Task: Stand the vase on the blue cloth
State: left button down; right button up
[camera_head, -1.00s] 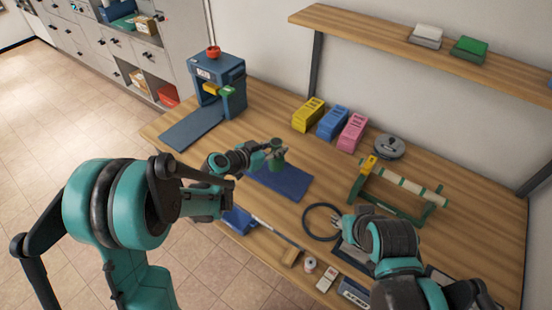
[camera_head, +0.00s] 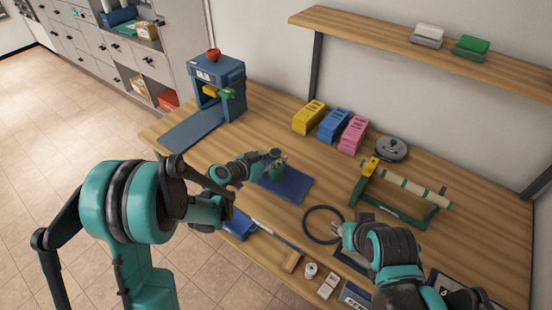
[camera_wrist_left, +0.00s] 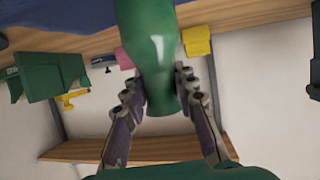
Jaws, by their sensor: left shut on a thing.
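The green vase (camera_wrist_left: 158,50) is between the two fingers of my left gripper (camera_wrist_left: 160,78) in the left wrist view. The gripper is shut on it. In the head view the vase (camera_head: 278,165) looks about upright at the upper left part of the blue cloth (camera_head: 290,187), partly hidden by my left gripper (camera_head: 273,164). I cannot tell whether its base touches the cloth. The cloth lies flat on the wooden table. My right gripper (camera_head: 342,234) is by the black ring, and its fingers are too small to read.
A blue machine (camera_head: 220,88) stands on the table at the back left. Yellow, blue and pink boxes (camera_head: 333,125) stand along the wall. A green stand with a roll (camera_head: 412,186) is to the right. The black ring (camera_head: 308,226) and small items lie near the front edge.

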pick_arm(q)
jog(key=shift+s+f, duration=0.25)
jog(key=shift+f, duration=0.2)
jog(key=c, duration=1.4)
grip_release()
jog(key=shift+d, duration=0.1)
jog(key=shift+o, duration=1)
jog(key=shift+w+f, duration=0.2)
jog(key=shift+w, duration=0.2)
jog(key=shift+s+r, duration=0.15)
jog(key=shift+r, duration=0.25)
jog(key=shift+s+a+r+p, duration=0.25)
jog(key=shift+a+r+p, duration=0.25)
jog(key=shift+r+p, duration=0.3)
jog(key=s+a+r+n+g+y, duration=0.1)
jog(key=s+a+r+n+y, duration=0.1)
jog(key=s+a, duration=0.3)
jog(key=s+a+r+n+y+p, duration=0.1)
jog(key=s+a+r+n+y, duration=0.2)
jog(key=s, duration=1)
jog(key=s+a+r+n+g+y+p, duration=0.1)
jog(key=s+a+r+n+y, duration=0.1)
jog(key=s+a, duration=0.7)
jog(key=shift+s+r+n+g+y, duration=0.35)
jog(key=shift+n+y, duration=0.55)
jog(key=shift+y, duration=0.3)
